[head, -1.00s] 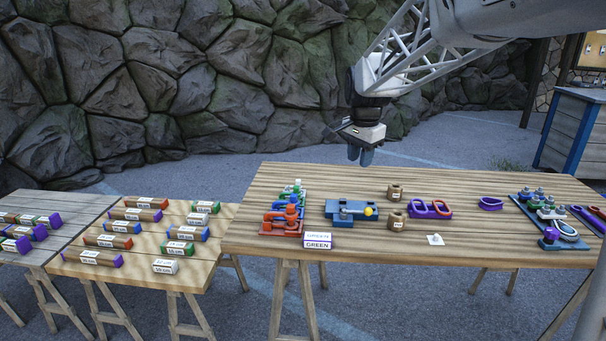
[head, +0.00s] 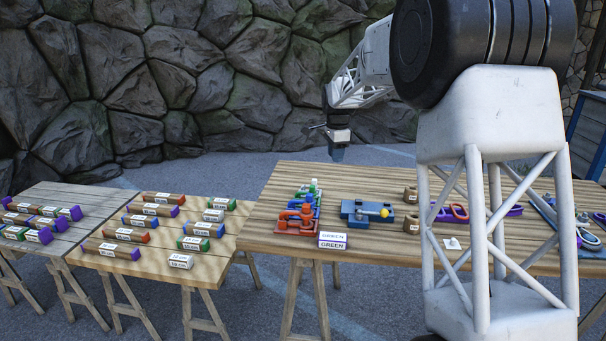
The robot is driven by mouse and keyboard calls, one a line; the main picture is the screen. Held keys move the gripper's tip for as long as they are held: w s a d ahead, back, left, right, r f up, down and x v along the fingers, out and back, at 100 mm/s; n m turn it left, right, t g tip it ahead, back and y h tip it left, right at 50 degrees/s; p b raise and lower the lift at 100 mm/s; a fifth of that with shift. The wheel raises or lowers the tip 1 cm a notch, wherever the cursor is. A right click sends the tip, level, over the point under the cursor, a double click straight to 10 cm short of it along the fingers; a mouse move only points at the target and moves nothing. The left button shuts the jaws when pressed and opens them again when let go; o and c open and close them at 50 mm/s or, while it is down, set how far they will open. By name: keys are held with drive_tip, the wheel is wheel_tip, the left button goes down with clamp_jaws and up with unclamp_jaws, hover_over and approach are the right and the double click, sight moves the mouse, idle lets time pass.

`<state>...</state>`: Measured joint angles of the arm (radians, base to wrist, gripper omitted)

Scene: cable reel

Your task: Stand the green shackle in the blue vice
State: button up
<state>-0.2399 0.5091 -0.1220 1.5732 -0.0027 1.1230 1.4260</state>
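A row of shackle-like pieces stands at the left of the large wooden table, with red ones (head: 298,221) in front and blue ones behind. A small green piece (head: 314,187) at the far end is probably the green shackle, though its shape is too small to make out. The blue vice (head: 356,208) lies to the right of the row and has a yellow ball on its right side. My gripper (head: 337,155) hangs above the far edge of the table, pointing down and apart from everything. Its fingers are too small to tell open from shut.
A white box labelled GREEN (head: 332,241) lies in front of the row. Brown blocks (head: 411,195) and purple pieces (head: 442,212) stand right of the vice. My arm hides much of the table's right.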

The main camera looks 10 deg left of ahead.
drive_tip(key=w+a+f+m, duration=0.1)
drive_tip(key=w+a+f, duration=0.3)
drive_tip(key=f, duration=0.1)
drive_tip(key=w+a+f+m, duration=0.2)
drive_tip(key=w+a+f, duration=0.2)
drive_tip(key=w+f, duration=0.1)
drive_tip(key=w+a+f+m, duration=0.1)
drive_tip(key=w+a+f, duration=0.4)
drive_tip(key=shift+g, duration=0.3)
drive_tip(key=shift+f, duration=0.2)
drive_tip(key=shift+f, duration=3.75)
clamp_jaws()
drive_tip(key=shift+r, duration=0.2)
drive_tip(key=shift+r, duration=2.3)
